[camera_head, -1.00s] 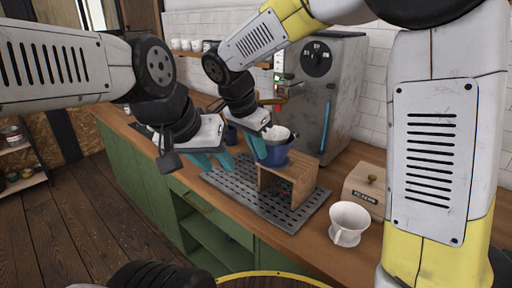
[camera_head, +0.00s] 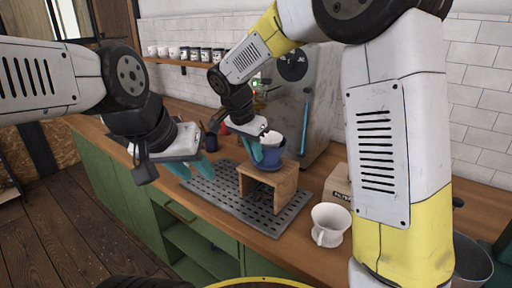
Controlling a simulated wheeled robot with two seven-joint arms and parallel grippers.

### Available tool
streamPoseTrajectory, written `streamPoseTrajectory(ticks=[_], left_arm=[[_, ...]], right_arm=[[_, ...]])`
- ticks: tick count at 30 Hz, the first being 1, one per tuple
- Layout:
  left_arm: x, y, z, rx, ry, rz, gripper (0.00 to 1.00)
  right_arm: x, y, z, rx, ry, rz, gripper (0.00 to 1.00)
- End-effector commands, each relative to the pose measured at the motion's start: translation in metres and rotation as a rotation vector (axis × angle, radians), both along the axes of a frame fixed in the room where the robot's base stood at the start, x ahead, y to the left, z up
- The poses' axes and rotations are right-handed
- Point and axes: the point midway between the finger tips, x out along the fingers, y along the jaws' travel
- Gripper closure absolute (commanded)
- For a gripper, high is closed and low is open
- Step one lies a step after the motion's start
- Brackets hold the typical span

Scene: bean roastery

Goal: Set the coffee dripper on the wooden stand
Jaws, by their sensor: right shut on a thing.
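The blue coffee dripper (camera_head: 272,156), with a white filter (camera_head: 272,138) in its mouth, is over the top of the wooden stand (camera_head: 285,182). I cannot tell whether its base touches the stand. My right gripper (camera_head: 256,150) is shut on the dripper's left side; one finger is partly hidden. The stand is a small bench shape on a perforated metal tray (camera_head: 222,189). My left gripper (camera_head: 194,169) is left of the stand, its teal fingers apart and empty, over the tray's left side.
A white cup-like dripper (camera_head: 330,224) stands on the counter right of the tray. Behind it is a wooden filter box (camera_head: 338,187), partly hidden by my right arm. A large grey machine (camera_head: 318,105) stands behind the stand. A dark blue cup (camera_head: 210,141) is behind my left gripper.

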Motion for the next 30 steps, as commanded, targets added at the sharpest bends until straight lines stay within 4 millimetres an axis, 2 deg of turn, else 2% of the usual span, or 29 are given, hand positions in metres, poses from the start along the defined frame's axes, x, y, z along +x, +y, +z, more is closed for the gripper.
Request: streamPoseTrajectory(ticks=[28,29,30], left_arm=[[0.0,0.0,0.0,0.0,0.0,0.0,0.64],[0.0,0.0,0.0,0.0,0.0,0.0,0.64],[0.0,0.0,0.0,0.0,0.0,0.0,0.64]], right_arm=[[0.0001,-0.0002,-0.0104,-0.001,-0.001,0.0,1.0],[0.0002,-0.0002,-0.0103,-0.001,-0.001,0.0,0.87],[0.0001,-0.0001,-0.0101,-0.001,-0.001,0.0,0.79]])
